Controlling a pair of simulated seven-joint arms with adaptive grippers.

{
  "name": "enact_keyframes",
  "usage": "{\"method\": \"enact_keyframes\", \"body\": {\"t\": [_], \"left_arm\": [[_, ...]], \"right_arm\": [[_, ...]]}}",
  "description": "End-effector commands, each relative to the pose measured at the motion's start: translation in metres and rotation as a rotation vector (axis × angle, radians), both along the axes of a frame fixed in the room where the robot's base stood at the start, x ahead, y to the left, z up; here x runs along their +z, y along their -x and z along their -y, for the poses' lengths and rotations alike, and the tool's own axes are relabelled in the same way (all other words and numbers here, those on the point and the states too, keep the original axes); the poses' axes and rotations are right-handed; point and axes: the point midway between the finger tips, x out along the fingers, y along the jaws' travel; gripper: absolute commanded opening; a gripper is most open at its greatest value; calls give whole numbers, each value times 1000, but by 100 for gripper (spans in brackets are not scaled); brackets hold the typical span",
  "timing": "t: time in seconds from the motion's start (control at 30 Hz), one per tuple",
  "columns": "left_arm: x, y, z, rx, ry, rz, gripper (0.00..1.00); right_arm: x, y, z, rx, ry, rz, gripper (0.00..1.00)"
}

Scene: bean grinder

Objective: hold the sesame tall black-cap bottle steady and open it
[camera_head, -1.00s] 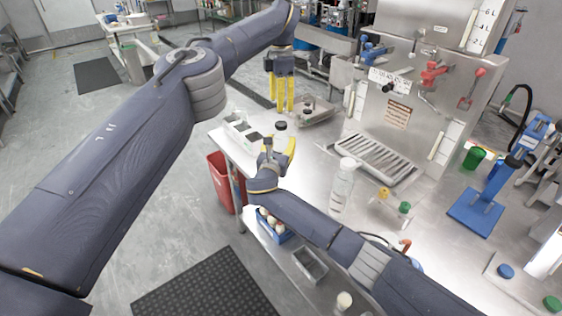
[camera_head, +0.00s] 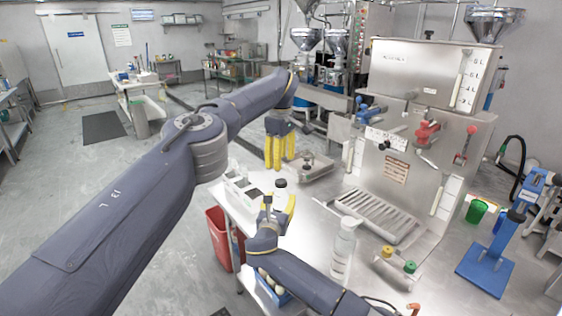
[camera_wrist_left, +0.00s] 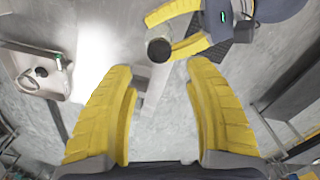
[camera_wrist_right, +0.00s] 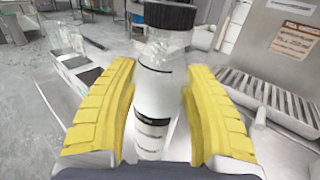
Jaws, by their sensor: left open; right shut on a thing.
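The black-cap bottle is clear above and white-labelled below. In the right wrist view the bottle (camera_wrist_right: 157,100) stands upright between the yellow fingers of my right gripper (camera_wrist_right: 160,115), which is shut on it. Its black cap (camera_wrist_right: 170,16) is on top. In the head view the bottle's cap end (camera_head: 280,186) shows above my right gripper (camera_head: 276,212). My left gripper (camera_head: 279,153) is open and empty, pointing down, higher than the bottle. In the left wrist view the cap (camera_wrist_left: 159,49) lies beyond the open fingers (camera_wrist_left: 165,115), apart from them. I cannot read the label.
A white bottle (camera_head: 343,250) stands on the steel table near my right arm. A metal tray (camera_head: 313,173) and a white bin holder (camera_head: 238,184) are close by. The steel machine (camera_head: 415,130) stands at the back right. A red bin (camera_head: 217,238) is on the floor.

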Motion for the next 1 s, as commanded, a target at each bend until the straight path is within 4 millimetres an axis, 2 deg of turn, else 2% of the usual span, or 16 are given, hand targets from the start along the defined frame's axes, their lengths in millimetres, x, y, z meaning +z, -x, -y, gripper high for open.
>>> {"method": "enact_keyframes", "body": {"t": [0.1,0.3,0.57,1.0], "left_arm": [[0,0,1,-139,3,-2,53],[0,0,2,-308,7,-3,53],[-6,0,2,-392,8,-4,53],[-57,1,2,-396,9,-4,53]], "right_arm": [[0,0,0,0,0,0,0],[0,0,0,0,0,0,0],[0,0,0,0,0,0,0],[0,0,0,0,0,0,0]]}}
